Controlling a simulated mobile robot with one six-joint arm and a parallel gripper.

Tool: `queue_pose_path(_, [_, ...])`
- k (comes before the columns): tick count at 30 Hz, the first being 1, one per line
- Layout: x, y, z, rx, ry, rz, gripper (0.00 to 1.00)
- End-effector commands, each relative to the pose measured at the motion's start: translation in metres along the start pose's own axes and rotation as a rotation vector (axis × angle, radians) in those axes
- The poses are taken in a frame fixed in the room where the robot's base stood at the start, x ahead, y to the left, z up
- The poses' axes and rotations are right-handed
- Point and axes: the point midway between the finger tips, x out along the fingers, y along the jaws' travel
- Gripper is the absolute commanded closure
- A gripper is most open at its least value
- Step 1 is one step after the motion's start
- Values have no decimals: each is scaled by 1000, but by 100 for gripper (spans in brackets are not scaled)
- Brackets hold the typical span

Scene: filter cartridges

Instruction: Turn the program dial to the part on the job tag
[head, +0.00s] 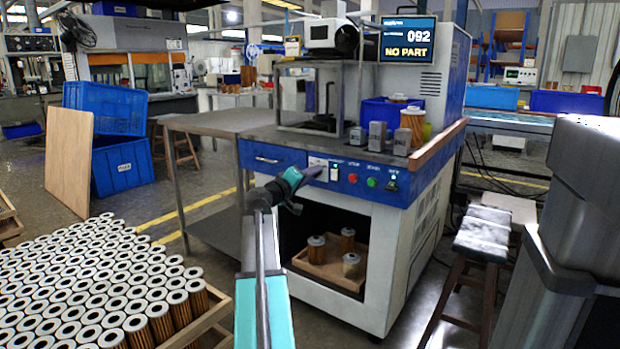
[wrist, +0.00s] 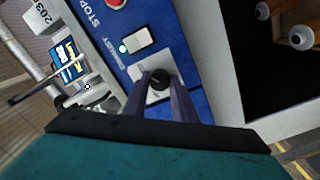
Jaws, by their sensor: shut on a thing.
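My gripper (head: 315,171) is at the blue front panel of the machine. In the wrist view its two fingers (wrist: 160,88) close around a small black dial knob (wrist: 159,79), one on each side. The knob sits on a pale plate (wrist: 150,92); any pointer or markings are hidden or too small to read. In the head view the gripper covers the knob. The machine's screen (head: 407,40) reads 092 and NO PART. A small card (head: 292,46) hangs left of the screen; its text is too small to read. I cannot tell whether it is the job tag.
Right of the dial are a pale switch (head: 334,173), a red button (head: 352,178), a green button (head: 371,182) and a black knob (head: 392,185). Below, an open bay holds a tray (head: 326,272) with cartridges. A crate of cartridges (head: 205,325) stands at front left.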

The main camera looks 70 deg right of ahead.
Motion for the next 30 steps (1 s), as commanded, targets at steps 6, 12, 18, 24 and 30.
queue_pose_path(6, [-1,-2,-5,0,12,-5,64])
queue_pose_path(12, [-1,-2,-3,-1,8,-4,57])
queue_pose_path(18, [-1,-1,-2,-1,6,-3,57])
queue_pose_path(24, [-10,0,-2,-1,5,-3,57])
queue_pose_path(30, [-28,1,-2,-1,6,-3,57])
